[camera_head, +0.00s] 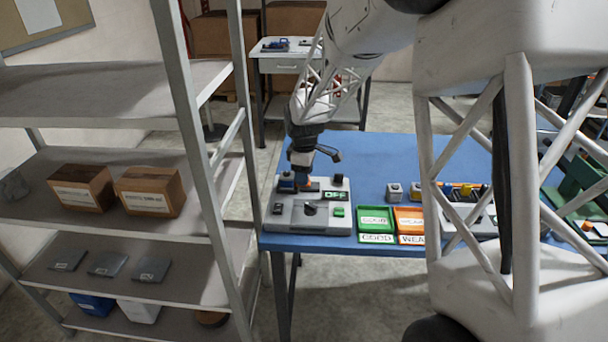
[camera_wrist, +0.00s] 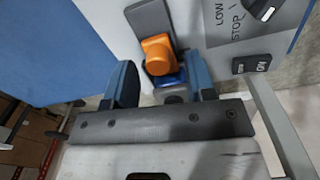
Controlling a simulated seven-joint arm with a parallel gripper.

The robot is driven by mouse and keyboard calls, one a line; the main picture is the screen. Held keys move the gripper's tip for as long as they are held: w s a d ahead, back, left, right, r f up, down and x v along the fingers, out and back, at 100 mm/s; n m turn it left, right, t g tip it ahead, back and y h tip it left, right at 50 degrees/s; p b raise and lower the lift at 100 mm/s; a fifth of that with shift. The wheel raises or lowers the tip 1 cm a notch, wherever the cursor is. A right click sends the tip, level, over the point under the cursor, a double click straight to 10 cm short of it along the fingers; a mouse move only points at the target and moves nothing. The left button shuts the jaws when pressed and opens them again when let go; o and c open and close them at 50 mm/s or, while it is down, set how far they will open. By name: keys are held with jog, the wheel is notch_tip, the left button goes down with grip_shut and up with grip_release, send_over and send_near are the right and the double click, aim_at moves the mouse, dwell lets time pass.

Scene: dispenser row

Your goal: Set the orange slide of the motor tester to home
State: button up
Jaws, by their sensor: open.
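The motor tester (camera_head: 285,218) is a light grey box at the near left corner of the blue table. Its orange slide (camera_wrist: 158,52) shows in the wrist view at the lower end of a dark track (camera_wrist: 149,18), with a blue part (camera_wrist: 172,78) just below it. My gripper (camera_wrist: 160,66) is open, with one blue finger on each side of the slide. A gap shows on both sides, wider on the left. In the head view my gripper (camera_head: 304,184) is low over the tester's back left part and largely hides the slide.
The tester also has a black dial (camera_head: 310,208), a display (camera_head: 335,195) and a green button (camera_head: 339,212). Right of it are a green tray (camera_head: 391,226) and an orange tray (camera_head: 410,228). A grey shelf post (camera_head: 205,140) stands close on the left.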

jog(key=shift+s+r, duration=0.1)
jog(key=shift+r, duration=3.6)
jog(key=shift+s+d+r, duration=0.35)
jog(key=shift+d+r, duration=0.05)
jog(key=s+d+r+m+t, duration=0.1)
jog(key=s+d+r+m, duration=0.35)
jog(key=s+d, duration=0.4)
jog(key=s+d+r+m, duration=0.4)
jog(key=s+d+r, duration=0.15)
jog(key=s, duration=0.55)
jog(key=s+d+f+m, duration=0.1)
jog(key=s+d+m, duration=0.3)
jog(key=s, duration=0.7)
jog(key=s+d+f+m+t, duration=0.1)
jog(key=s+d+m, duration=0.3)
jog(key=s, duration=0.7)
jog(key=shift+s+d, duration=0.3)
jog(key=shift+d, duration=0.5)
